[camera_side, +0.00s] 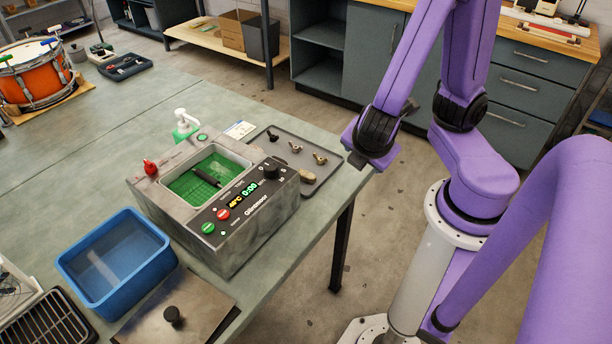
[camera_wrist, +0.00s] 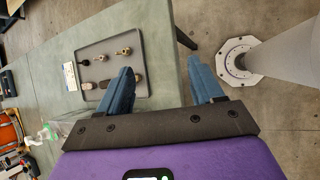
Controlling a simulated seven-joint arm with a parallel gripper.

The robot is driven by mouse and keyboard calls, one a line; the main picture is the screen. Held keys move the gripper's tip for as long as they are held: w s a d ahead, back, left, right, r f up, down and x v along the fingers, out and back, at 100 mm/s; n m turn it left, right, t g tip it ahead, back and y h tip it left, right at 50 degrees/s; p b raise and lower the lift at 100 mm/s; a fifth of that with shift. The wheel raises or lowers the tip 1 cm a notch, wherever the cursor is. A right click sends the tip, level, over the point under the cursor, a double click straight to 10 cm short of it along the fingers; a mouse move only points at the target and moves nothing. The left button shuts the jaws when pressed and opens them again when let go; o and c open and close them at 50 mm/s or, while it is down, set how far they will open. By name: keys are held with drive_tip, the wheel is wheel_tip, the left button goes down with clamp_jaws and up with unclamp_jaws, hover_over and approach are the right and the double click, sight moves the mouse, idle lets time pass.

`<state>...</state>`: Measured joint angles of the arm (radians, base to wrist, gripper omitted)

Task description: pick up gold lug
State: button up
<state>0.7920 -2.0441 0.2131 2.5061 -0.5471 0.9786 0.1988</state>
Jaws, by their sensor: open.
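The lug that looks most gold (camera_side: 320,158) lies on a grey tray (camera_side: 328,180) near the table's right edge in the side view. In the wrist view it looks like the tan-gold lug (camera_wrist: 124,52), rightmost of three small lugs. A dark lug (camera_side: 273,137) and a greyish-brown lug (camera_side: 295,148) lie beside it. My gripper (camera_wrist: 160,66) is open and empty, its blue fingers spread wide. The left finger overlaps the tray's right part in the view; the right one shows past the table edge. The fingers are not clearly visible in the side view.
A brush-like piece (camera_side: 308,174) lies on the tray. An ultrasonic cleaner (camera_side: 250,222) with a green inside stands beside the tray. A blue bin (camera_side: 118,262), a metal lid (camera_side: 190,318), a green bottle (camera_side: 184,128) and an orange drum (camera_side: 34,76) are on the table.

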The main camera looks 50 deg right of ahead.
drive_tip(key=w+f+n+t+h, duration=0.2)
drive_tip(key=w+f+n+t, duration=0.2)
drive_tip(key=w+n+t, duration=0.15)
drive_tip(key=n+t+y, duration=0.4)
drive_tip(key=n, duration=0.5)
approach(308, 176)
drive_tip(key=shift+w+d+r, duration=0.15)
drive_tip(key=shift+w+d, duration=0.15)
drive_tip(key=shift+w, duration=0.2)
drive_tip(key=shift+w+d+r, duration=0.1)
drive_tip(key=shift+w+d, duration=0.15)
drive_tip(key=shift+w, duration=0.25)
drive_tip(key=shift+a+f+n, duration=0.1)
drive_tip(key=shift+f+n, duration=0.25)
drive_tip(key=shift+f, duration=0.15)
drive_tip(key=shift+x, duration=3.75)
drive_tip(key=shift+a+f, duration=0.1)
drive_tip(key=shift+f, duration=0.05)
clamp_jaws()
